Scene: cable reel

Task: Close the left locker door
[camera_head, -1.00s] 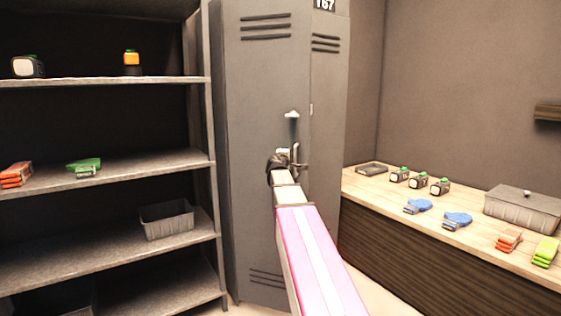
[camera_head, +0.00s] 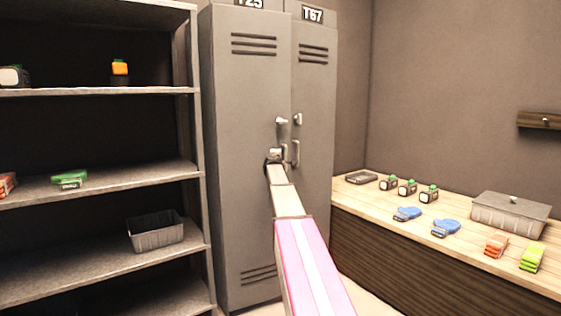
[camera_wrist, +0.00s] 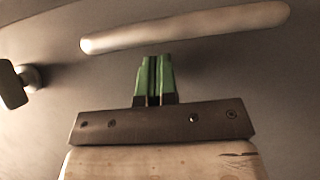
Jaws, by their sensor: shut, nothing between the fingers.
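The left locker door (camera_head: 240,100) is a tall grey panel with vent slots, a knob and a handle. It stands in line with the right locker door (camera_head: 315,95), flush or nearly so; any small gap at the seam is too fine to tell. My gripper (camera_head: 274,154) is in front of the left door near handle height, partly hidden by my wrist. In the wrist view, its green fingertips (camera_wrist: 155,76) are together and empty, facing the grey door surface just below a pale handle bar (camera_wrist: 185,27). Contact with the door cannot be told.
An open shelf rack (camera_head: 198,150) stands close on the left, holding a grey bin (camera_head: 156,233) and small items. A wooden counter (camera_head: 350,195) on the right carries several small items and a lidded box (camera_head: 510,214). A knob (camera_wrist: 30,76) shows at left in the wrist view.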

